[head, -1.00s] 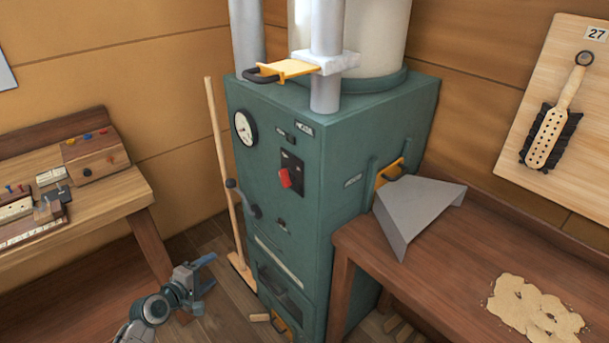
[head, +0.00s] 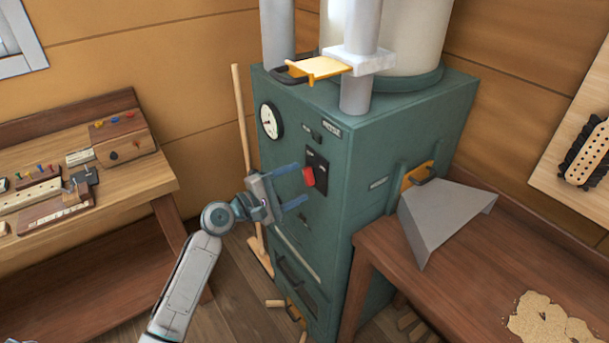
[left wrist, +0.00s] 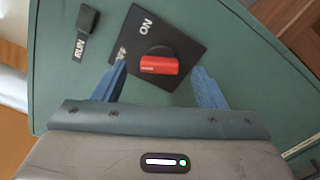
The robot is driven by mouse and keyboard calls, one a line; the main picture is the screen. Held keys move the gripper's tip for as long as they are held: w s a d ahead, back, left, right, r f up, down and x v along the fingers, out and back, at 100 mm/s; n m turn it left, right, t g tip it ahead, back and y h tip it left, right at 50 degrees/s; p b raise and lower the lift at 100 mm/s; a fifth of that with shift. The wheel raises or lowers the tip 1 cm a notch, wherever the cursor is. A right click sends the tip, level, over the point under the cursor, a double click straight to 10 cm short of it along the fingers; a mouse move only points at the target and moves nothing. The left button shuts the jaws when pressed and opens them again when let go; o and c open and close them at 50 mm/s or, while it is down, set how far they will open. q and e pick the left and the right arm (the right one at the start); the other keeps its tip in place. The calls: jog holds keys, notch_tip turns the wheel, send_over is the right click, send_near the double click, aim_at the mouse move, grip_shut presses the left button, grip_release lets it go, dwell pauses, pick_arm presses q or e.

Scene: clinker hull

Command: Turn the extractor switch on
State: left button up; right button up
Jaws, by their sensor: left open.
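The extractor switch is a red knob (head: 308,177) on a black plate (head: 317,160) on the front of the green cabinet (head: 372,142). In the left wrist view the red knob (left wrist: 160,65) lies crosswise on its black plate (left wrist: 180,40). The plate carries the word ON and a second label partly hidden by a finger. My left gripper (head: 301,186) is open in front of the switch. In the left wrist view the gripper's blue fingers (left wrist: 162,84) stand either side of the knob, with gaps; contact does not show. My right gripper is out of view.
A small black RUN control (left wrist: 84,33) sits beside the switch plate. A round gauge (head: 271,121) is above left of the switch. A yellow slide plate (head: 322,68) juts out above. A bench (head: 440,262) with a grey sheet-metal piece (head: 436,222) stands right; a broom leans left.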

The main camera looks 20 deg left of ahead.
aim_at(306, 179)
pick_arm(q)
jog(key=shift+p+x, duration=0.3)
jog(key=shift+x, duration=0.85)
jog(key=shift+w+d, duration=0.4)
jog(key=c, duration=1)
